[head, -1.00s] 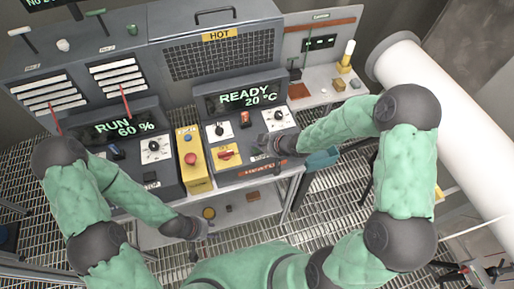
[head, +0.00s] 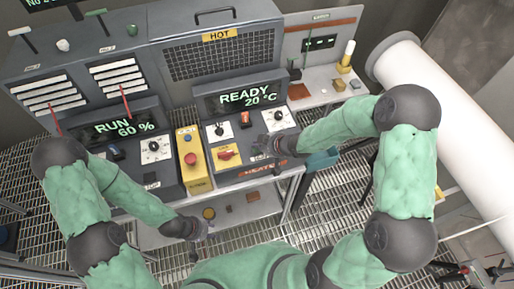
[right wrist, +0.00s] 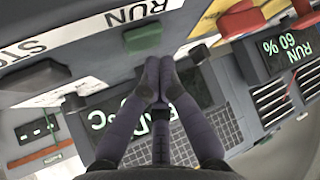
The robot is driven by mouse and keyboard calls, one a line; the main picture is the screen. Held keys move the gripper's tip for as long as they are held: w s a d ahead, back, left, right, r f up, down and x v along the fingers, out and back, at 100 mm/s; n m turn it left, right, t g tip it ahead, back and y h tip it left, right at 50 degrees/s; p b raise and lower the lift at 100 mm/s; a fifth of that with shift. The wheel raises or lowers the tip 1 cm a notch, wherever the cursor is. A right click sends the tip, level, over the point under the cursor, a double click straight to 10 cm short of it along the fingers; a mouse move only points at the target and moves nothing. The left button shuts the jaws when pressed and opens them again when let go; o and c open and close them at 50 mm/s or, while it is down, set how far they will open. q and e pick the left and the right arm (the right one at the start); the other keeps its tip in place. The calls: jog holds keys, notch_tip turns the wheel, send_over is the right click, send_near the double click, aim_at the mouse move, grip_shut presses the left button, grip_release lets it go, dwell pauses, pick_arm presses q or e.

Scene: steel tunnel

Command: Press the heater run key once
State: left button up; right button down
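The heater panel has a dark display (head: 243,98) reading READY 20 °C. My right gripper (head: 258,147) is over the lower right part of this panel and hides the keys beneath it. In the right wrist view a green key (right wrist: 143,38) sits beside a white RUN label (right wrist: 137,14). The right gripper's fingers (right wrist: 160,82) are together and empty, with their tips just short of the green key. Whether they touch it cannot be told. My left gripper (head: 200,229) hangs low in front of the bench; its fingers are too small to judge.
A STOP label (right wrist: 20,50) with a darker key (right wrist: 35,78) lies left in the wrist view.

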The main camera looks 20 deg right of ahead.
jog(key=shift+f+b, duration=0.3)
jog(key=shift+f, duration=0.1)
jog(key=shift+f+b, duration=0.35)
jog(key=shift+f, duration=0.1)
dwell(0.7)
jog(key=shift+r, duration=0.15)
dwell(0.3)
jog(key=shift+r+p, duration=0.75)
jog(key=shift+p, duration=0.1)
notch_tip(320, 180, up, 5)
jog(key=p, duration=0.4)
jog(key=shift+p, duration=0.35)
jog(key=shift+f, duration=0.1)
dwell(0.4)
